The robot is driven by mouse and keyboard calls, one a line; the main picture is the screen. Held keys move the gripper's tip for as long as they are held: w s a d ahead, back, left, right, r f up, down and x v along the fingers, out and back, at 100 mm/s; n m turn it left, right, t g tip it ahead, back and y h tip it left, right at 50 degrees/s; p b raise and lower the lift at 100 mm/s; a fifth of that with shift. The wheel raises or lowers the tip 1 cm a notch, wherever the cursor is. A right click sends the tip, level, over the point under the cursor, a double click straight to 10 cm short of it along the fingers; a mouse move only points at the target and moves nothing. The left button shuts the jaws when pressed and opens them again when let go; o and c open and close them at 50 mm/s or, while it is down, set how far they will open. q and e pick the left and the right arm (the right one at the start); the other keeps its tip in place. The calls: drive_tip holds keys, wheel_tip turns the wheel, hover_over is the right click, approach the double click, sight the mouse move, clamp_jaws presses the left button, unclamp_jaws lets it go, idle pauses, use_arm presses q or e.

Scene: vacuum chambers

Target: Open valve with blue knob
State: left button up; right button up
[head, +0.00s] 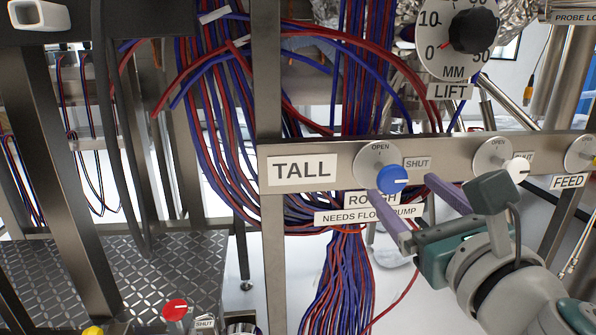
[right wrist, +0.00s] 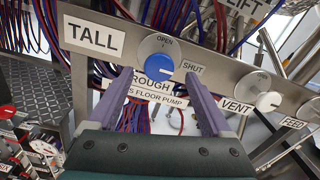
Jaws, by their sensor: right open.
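The blue knob (head: 392,179) sits on a round white dial on the metal rail, above the ROUGH label (head: 372,198). In the right wrist view, the blue knob (right wrist: 158,69) shows between the fingertips of my right gripper (right wrist: 157,77), one finger on each side. I cannot tell whether they touch it. My left gripper is not in view.
A white knob (head: 518,168) is on the same rail to the right, with a FEED dial (head: 583,153) beyond it. The black LIFT knob (head: 472,31) is above. Red and blue cables (head: 225,130) hang behind the rail. A red knob (head: 175,309) is at lower left.

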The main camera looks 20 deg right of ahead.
sight(394, 181)
drive_tip(key=x, duration=0.5)
drive_tip(key=shift+a, duration=0.1)
drive_tip(key=shift+c, duration=0.2)
clamp_jaws()
idle(0.4)
